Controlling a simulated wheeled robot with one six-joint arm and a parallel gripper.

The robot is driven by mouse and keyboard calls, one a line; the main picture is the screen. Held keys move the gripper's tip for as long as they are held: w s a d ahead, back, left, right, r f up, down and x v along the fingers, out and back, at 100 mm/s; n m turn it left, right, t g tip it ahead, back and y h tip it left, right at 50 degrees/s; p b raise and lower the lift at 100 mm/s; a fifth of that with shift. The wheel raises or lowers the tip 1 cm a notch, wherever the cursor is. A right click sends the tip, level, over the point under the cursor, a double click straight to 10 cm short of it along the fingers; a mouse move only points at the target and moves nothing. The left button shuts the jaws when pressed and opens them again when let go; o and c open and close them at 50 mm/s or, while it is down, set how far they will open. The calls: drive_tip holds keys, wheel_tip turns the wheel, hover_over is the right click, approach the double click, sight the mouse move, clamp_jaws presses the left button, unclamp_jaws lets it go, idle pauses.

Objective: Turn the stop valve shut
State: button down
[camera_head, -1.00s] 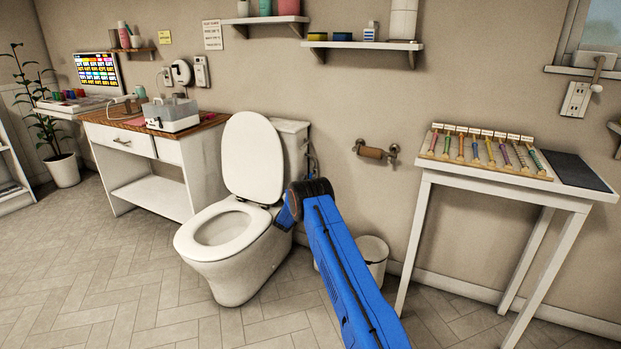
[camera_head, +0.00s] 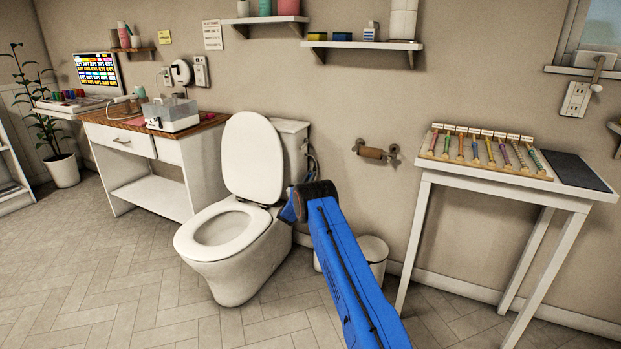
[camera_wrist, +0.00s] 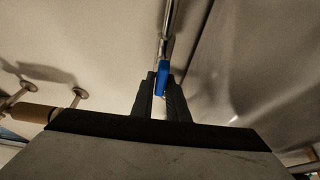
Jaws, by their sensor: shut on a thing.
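The stop valve's blue handle (camera_wrist: 163,75) shows in the wrist view between the two dark fingers of my gripper (camera_wrist: 161,92). The fingers are shut on it. A shiny metal pipe (camera_wrist: 170,25) runs up from the handle. In the head view my blue arm reaches to the right side of the toilet (camera_head: 234,276). There the valve and my fingertips are hidden by the arm and the toilet. A hose (camera_head: 312,163) shows beside the tank, above my wrist. I cannot tell the valve's exact turn angle.
The toilet stands close on the left of my wrist. A white bin (camera_head: 375,252) is behind my arm. A paper roll holder (camera_head: 372,153) is on the wall to the right, and a white table (camera_head: 430,177) stands further right. Open floor lies at front left.

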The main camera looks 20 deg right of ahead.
drive_tip(key=shift+n, duration=0.5)
drive_tip(key=n+t+y, duration=0.1)
drive_tip(key=n, duration=0.2)
drive_tip(key=n+t+y, duration=0.1)
drive_tip(key=n+y, duration=0.1)
drive_tip(key=n, duration=0.1)
drive_tip(key=shift+w+a+n+t, duration=0.15)
drive_tip(key=shift+w+n+t, duration=0.05)
drive_tip(key=shift+n+t, duration=0.2)
drive_tip(key=shift+w+a+f+n+g+y, duration=0.2)
drive_tip(key=shift+n+y, duration=0.75)
drive_tip(key=shift+n, duration=1.5)
drive_tip(key=shift+d+f+n+g+y, duration=0.25)
drive_tip(key=shift+n+y, duration=0.65)
drive_tip(key=shift+n, duration=1.5)
drive_tip(key=shift+w+a+f+n+g+y, duration=0.1)
drive_tip(key=shift+a+f+n+y, duration=0.2)
drive_tip(key=shift+n+y, duration=1.4)
drive_tip(key=shift+n+h, duration=0.75)
drive_tip(key=shift+n, duration=0.1)
drive_tip(key=c, duration=1.8)
unclamp_jaws()
drive_tip(key=shift+d, duration=0.1)
